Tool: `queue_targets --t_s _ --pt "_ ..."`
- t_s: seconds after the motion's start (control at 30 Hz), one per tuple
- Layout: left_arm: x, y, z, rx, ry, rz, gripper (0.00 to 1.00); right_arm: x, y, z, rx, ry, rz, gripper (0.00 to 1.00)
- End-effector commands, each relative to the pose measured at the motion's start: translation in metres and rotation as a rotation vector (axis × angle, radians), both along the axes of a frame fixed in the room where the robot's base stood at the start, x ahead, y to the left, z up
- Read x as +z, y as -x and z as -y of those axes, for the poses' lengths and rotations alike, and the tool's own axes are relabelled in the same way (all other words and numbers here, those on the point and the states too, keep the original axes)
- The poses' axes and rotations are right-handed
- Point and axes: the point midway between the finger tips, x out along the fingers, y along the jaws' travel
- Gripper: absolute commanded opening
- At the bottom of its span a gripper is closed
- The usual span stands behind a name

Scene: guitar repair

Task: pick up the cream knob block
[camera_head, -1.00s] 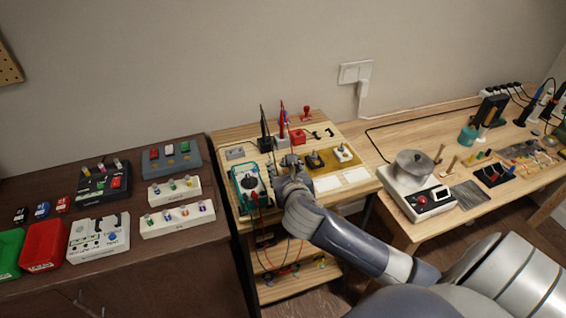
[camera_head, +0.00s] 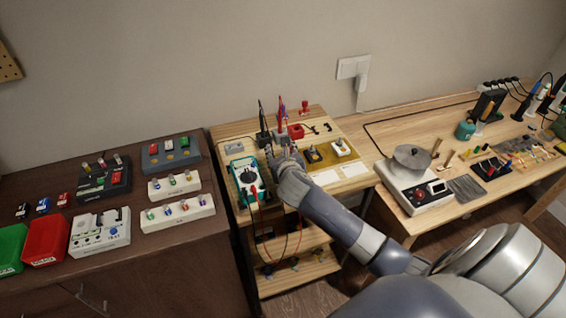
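A small cream block with a dark knob on top (camera_head: 341,148) sits on the light wooden bench, right of a similar dark block (camera_head: 313,155). I take it for the cream knob block; it is small in the view. My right gripper (camera_head: 284,150) is over the bench to the left of both blocks, apart from the cream one. Its fingers are small and blend with the items behind, so I cannot tell whether they are open or shut. My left gripper is not in view.
A teal multimeter (camera_head: 248,181) with leads lies left of my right gripper. Dark and red upright tools (camera_head: 282,117) and a red block (camera_head: 296,131) stand behind it. White cards (camera_head: 327,177) lie before the blocks. A hotplate (camera_head: 417,190) stands right.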

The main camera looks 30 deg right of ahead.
Motion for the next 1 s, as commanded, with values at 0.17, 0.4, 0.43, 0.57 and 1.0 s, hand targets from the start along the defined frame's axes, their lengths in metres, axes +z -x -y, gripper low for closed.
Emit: queue_targets --t_s 0.17,0.4,0.43,0.57,1.0 --pt "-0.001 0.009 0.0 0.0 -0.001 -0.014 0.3 0.0 0.0 0.0 0.0 0.0 0.0 0.32" --pt "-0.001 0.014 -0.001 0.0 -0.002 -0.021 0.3 0.0 0.0 0.0 0.0 0.0 0.0 0.12" --pt "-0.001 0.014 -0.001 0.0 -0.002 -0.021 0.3 0.0 0.0 0.0 0.0 0.0 0.0 0.12" --pt "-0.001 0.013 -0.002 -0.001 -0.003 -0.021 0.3 0.0 0.001 0.0 0.0 0.0 0.0 0.12" --pt "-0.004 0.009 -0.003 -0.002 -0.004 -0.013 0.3 0.035 0.009 -0.008 0.004 0.0 -0.001 0.12"
